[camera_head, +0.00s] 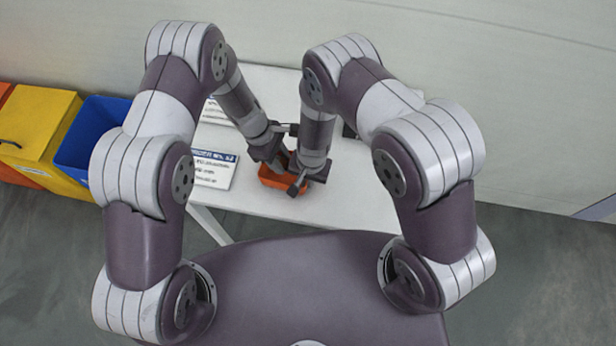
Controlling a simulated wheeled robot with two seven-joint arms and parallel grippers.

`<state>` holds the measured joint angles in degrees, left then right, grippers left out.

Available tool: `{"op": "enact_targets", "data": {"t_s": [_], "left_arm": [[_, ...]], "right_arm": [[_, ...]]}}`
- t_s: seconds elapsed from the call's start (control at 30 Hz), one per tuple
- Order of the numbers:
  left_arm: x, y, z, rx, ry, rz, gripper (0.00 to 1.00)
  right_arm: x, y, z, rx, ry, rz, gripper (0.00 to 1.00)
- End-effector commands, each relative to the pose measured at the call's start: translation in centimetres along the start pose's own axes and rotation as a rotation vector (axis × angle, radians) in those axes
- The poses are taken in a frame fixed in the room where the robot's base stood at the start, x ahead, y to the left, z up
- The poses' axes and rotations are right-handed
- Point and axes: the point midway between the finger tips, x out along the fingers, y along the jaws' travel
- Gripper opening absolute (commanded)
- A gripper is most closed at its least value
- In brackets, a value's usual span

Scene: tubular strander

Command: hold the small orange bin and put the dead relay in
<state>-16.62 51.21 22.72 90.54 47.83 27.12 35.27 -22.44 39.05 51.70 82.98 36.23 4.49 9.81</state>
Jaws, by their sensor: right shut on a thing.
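The small orange bin (270,181) sits on the white table, partly covered by both grippers. My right gripper (306,184) is at the bin's right side, its dark fingers overlapping the bin's wall. It is shut on what looks like that wall, though the contact is largely hidden by the gripper. My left gripper (279,160) is at the back left of the bin, pointing down toward its opening. Whether its fingers are apart or together is too small to tell. I cannot make out the dead relay; the bin's inside is mostly hidden.
A white card with blue print (214,170) lies left of the bin on the white table (350,200). Another printed card is partly hidden behind my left arm. Blue (90,140) and yellow (40,135) bins stand left of the table. The table's front right is clear.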

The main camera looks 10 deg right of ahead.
Motion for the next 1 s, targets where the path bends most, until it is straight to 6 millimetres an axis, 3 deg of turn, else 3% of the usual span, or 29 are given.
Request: {"op": "enact_targets", "data": {"t_s": [0.03, 0.07, 0.1, 0.43, 0.8, 1.0], "left_arm": [[0.1, -0.1, 0.0, 0.002, 0.0, -0.003, 0.5], [0.1, -0.1, 0.0, 0.002, 0.0, -0.003, 0.6], [0.1, -0.1, 0.0, 0.002, 0.0, -0.003, 0.63], [-0.7, -0.1, 0.1, 0.004, -0.001, -0.004, 0.63], [-9.6, 0.0, 0.0, 0.0, 0.0, 0.002, 0.63], [-11.9, 0.0, 0.0, 0.0, 0.0, -0.001, 0.63]], "right_arm": [[-0.1, -0.1, -0.1, 0.0, 0.003, -0.003, 0.0], [-0.1, -0.1, -0.1, 0.0, 0.003, -0.003, 0.0], [-0.1, -0.1, -0.1, 0.0, 0.003, -0.003, 0.0], [-0.1, -0.2, -0.1, 0.0, 0.003, -0.003, 0.0], [0.0, -0.1, -0.1, 0.0, 0.002, -0.002, 0.0], [0.0, -0.1, -0.1, 0.0, 0.002, -0.002, 0.0]]}}
